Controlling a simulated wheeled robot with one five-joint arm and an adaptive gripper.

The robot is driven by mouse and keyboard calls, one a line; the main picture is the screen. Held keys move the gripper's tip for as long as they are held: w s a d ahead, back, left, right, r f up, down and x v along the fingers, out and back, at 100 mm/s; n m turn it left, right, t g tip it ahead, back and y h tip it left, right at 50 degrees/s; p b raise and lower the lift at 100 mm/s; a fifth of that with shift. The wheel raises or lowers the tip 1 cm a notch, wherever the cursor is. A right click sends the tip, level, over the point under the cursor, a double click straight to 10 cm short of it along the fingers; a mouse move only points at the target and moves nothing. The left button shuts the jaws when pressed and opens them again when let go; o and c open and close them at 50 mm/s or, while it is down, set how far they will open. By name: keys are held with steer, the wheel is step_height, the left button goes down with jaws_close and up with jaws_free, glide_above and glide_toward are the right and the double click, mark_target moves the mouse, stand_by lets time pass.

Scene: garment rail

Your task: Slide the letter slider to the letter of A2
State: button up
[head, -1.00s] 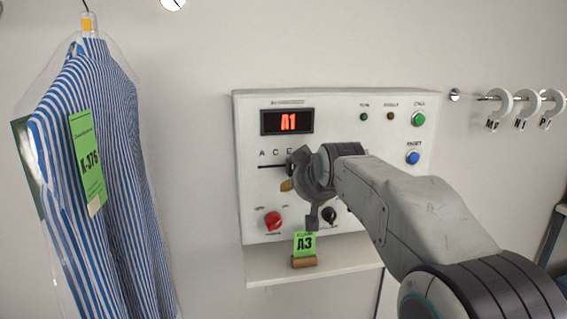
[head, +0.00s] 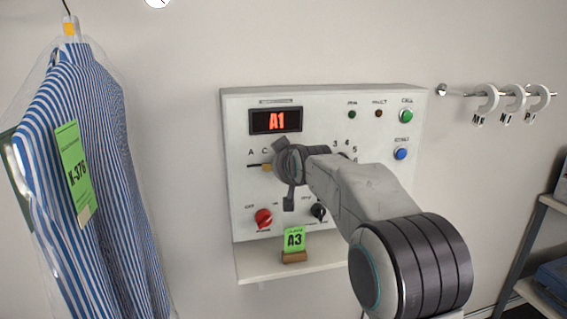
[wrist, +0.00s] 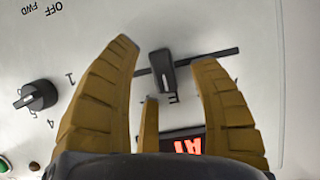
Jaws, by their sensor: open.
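The letter slider (wrist: 162,72) is a dark knob on a black slot, seen in the wrist view beside the printed letter E. My gripper (wrist: 166,55) is open, with its yellow-brown fingers on either side of the slider; I cannot tell whether they touch it. In the head view my gripper (head: 272,163) is at the slot near the letter C and hides the slider. The display (head: 276,121) reads A1 in red and also shows in the wrist view (wrist: 186,145). The white control panel (head: 330,100) is on the wall.
A green card (head: 294,240) reading A3 stands on the panel's shelf (head: 320,263). A red knob (head: 263,218) and black knob (head: 318,211) are below the slot. A striped shirt (head: 90,170) hangs left; hooks (head: 512,100) are right.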

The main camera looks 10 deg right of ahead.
steer(key=shift+w+f, duration=0.15)
steer(key=shift+w, duration=0.1)
steer(key=shift+c, duration=0.4)
jaws_close()
